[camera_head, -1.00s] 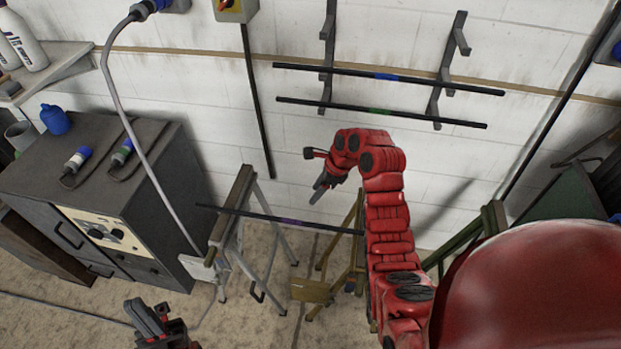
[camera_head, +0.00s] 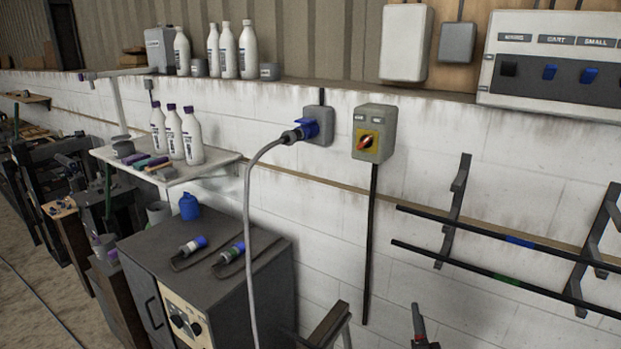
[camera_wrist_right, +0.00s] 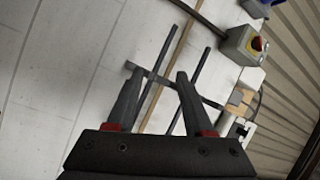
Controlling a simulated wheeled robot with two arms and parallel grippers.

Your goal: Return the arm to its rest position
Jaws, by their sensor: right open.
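My right gripper (camera_wrist_right: 155,100) is open in the right wrist view, with two dark fingers apart and nothing between them. It faces the white block wall. In the head view only a small part of my right gripper (camera_head: 418,325) shows at the bottom edge, in front of the wall below the rack. The rest of the right arm is out of the head view. My left gripper is not in either view now.
A wall rack holds two dark rods (camera_head: 500,240) with blue and green bands. A grey cabinet (camera_head: 270,285) with a cable stands at lower centre. A switch box (camera_head: 373,133) with an orange knob and a blue plug (camera_head: 306,130) are on the wall. Bottles stand on a shelf (camera_head: 190,172).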

